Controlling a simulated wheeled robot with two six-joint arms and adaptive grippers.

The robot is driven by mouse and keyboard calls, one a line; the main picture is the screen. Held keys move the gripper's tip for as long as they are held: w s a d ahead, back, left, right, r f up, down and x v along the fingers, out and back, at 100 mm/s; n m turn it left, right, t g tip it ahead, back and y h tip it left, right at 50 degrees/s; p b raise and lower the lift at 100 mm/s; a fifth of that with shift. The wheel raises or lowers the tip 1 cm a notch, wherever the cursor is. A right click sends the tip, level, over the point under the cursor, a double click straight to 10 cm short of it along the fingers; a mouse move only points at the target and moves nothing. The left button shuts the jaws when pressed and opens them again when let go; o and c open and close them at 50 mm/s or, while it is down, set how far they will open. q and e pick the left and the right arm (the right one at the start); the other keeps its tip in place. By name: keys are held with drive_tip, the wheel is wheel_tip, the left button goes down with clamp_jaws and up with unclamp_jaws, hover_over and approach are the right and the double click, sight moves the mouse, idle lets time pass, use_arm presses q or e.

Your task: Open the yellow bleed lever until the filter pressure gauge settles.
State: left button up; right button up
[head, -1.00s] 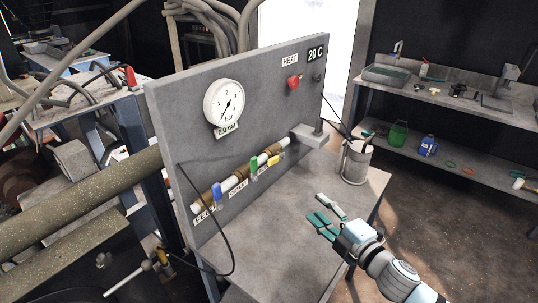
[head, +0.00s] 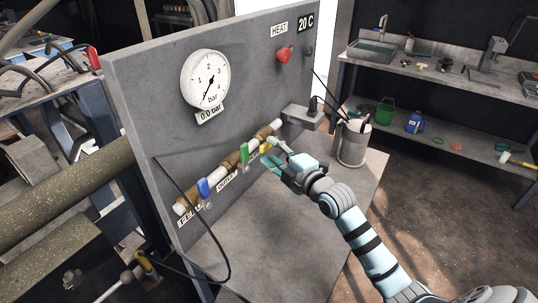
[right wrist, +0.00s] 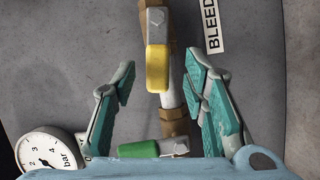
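The yellow bleed lever (head: 265,148) sits on the pipe along the grey panel, beside the label BLEED (right wrist: 211,25). In the right wrist view the lever (right wrist: 157,68) hangs between my two green-padded fingers, with space on both sides. My right gripper (head: 271,153) is open at the lever and partly hides it in the head view. The gauge also shows in the right wrist view (right wrist: 47,152). My left gripper is out of view.
A green lever (head: 244,152) and a blue lever (head: 204,188) are on the same pipe, left of the yellow one. A red knob (head: 284,54) is higher on the panel. A grey can (head: 352,145) stands right of my gripper. The bench's front (head: 270,240) is clear.

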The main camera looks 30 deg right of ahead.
sight(269, 144)
drive_tip(key=shift+w+a+f, duration=0.1)
drive_tip(key=shift+w+f, duration=0.05)
drive_tip(key=shift+w, duration=1)
drive_tip(key=shift+s+r, duration=0.15)
drive_tip(key=shift+r, duration=0.05)
clamp_jaws()
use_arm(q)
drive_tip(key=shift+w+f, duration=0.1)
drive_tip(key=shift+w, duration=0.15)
